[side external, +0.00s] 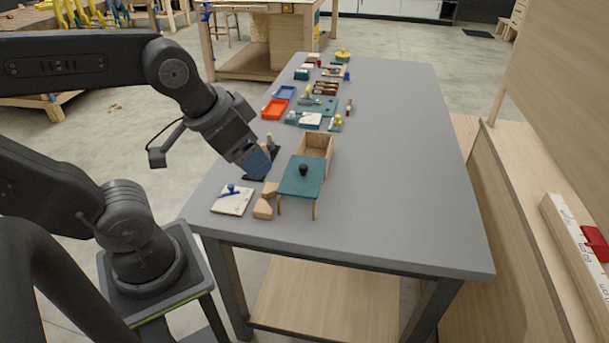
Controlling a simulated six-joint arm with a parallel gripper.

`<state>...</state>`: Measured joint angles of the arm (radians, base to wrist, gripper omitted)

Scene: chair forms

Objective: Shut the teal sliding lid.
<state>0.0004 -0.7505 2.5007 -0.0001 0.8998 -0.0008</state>
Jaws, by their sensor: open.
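The teal lid (296,181) lies flat with a black knob (303,169) on top. It is slid toward the near end of a wooden box (316,144), whose far part is open and shows its inside. Thin wooden legs show under the lid's near edge. My gripper (262,172) is left of the lid, low over a dark mat, and apart from the knob. Its jaws are open, and I see nothing held between them. The lid hides the near part of the box.
Wooden blocks (265,205) stand left of the lid's near end. A pale board (232,201) with a blue-handled stamp-like tool lies farther left. An orange tray (274,109), a blue tray (284,92) and several small items are farther back. The table's right side is clear.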

